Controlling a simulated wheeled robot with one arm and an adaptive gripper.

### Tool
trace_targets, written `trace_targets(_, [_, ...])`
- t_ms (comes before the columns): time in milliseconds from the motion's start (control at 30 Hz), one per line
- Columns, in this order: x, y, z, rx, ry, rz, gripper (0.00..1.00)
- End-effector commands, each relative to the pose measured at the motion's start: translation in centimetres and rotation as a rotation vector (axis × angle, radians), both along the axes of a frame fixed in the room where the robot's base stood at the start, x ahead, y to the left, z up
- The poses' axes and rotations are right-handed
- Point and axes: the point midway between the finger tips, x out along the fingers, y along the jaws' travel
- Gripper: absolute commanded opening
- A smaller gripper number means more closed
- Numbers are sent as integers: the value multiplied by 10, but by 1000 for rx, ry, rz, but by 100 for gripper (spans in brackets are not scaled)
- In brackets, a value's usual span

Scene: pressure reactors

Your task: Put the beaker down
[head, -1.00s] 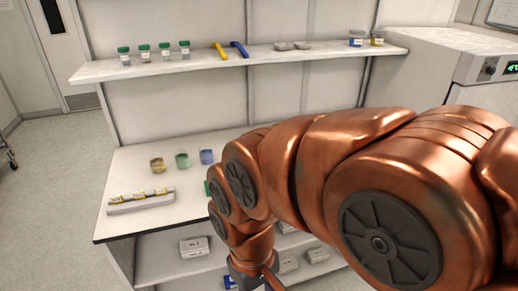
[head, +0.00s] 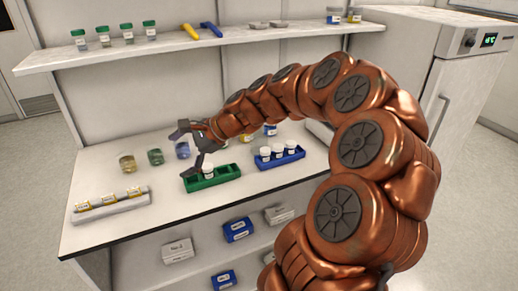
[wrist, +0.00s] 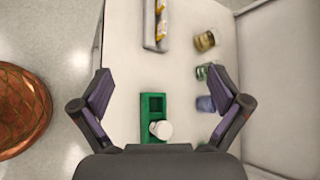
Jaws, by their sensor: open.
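My gripper (head: 182,149) is at the bench with its fingers spread wide. The wrist view shows it open (wrist: 160,76) with nothing held between the fingers. Three small beakers stand upright on the bench to the left: a yellow one (head: 127,163), a green one (head: 155,157) and a blue one (head: 183,150). In the wrist view they line the right side, yellow (wrist: 205,41), green (wrist: 202,73) and blue (wrist: 206,103), the blue one close beside the right finger. I cannot tell which beaker the task means.
A green rack (head: 220,180) with one white-capped bottle (head: 208,170) lies below my gripper. A blue rack (head: 280,162) with white-capped bottles is to its right. A grey tray (head: 110,207) lies at front left. An upper shelf (head: 100,58) overhangs the bench. Yellow and blue containers are partly behind my arm.

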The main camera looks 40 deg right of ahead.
Motion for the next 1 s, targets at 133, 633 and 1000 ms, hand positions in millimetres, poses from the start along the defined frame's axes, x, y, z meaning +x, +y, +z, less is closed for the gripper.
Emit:
trace_targets(133, [30,-113,-19,246,16,-364,99])
trace_targets(633, [-7,-349,-86,724,19,-1036,99])
trace_targets(1000, [17,-348,-93,725,18,-1037,99])
